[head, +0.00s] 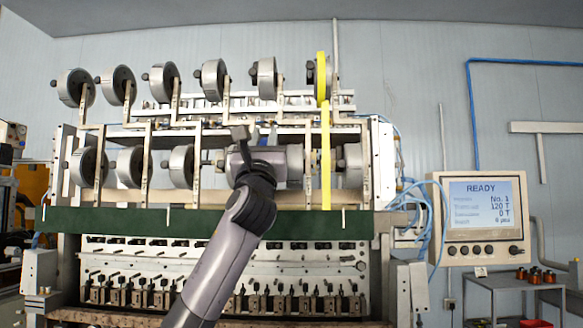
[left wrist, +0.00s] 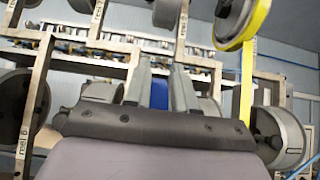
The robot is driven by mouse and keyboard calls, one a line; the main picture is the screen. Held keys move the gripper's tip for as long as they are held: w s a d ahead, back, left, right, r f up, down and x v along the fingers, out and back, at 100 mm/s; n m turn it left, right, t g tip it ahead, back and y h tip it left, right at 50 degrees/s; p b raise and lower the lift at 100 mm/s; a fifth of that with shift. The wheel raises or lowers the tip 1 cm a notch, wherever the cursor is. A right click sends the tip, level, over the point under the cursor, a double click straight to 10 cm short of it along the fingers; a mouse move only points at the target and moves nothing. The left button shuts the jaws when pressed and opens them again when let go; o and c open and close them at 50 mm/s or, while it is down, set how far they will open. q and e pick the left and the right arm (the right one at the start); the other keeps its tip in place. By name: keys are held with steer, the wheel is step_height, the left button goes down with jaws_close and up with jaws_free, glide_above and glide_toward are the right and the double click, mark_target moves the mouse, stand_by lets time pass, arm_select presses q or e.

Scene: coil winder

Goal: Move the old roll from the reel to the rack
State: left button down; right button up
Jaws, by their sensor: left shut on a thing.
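My left gripper (head: 240,140) reaches up to the lower row of reels on the coil winder. In the left wrist view its two fingers (left wrist: 160,88) are closed on a blue piece (left wrist: 158,95), which looks like the edge of the old roll. Most of that roll and its reel are hidden behind the gripper and wrist. A yellow roll (head: 321,78) sits on the far right upper reel, and its yellow strip hangs straight down to the right of my gripper. It also shows in the left wrist view (left wrist: 243,22). I cannot make out the rack. My right gripper is not in view.
Grey reels (head: 76,88) stand in two rows on metal posts, close around my gripper. A green beam (head: 110,220) crosses below them. A display panel (head: 484,215) reading READY stands at right. A small table (head: 500,283) holds copper-coloured coils.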

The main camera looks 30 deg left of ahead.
arm_select(q)
steer(key=shift+s, duration=0.1)
stand_by(0.4)
steer(key=s+d, duration=0.5)
steer(key=s, duration=0.3)
steer(key=s+d, duration=0.5)
steer(key=s, duration=0.4)
steer(key=shift+d, duration=0.25)
stand_by(1.1)
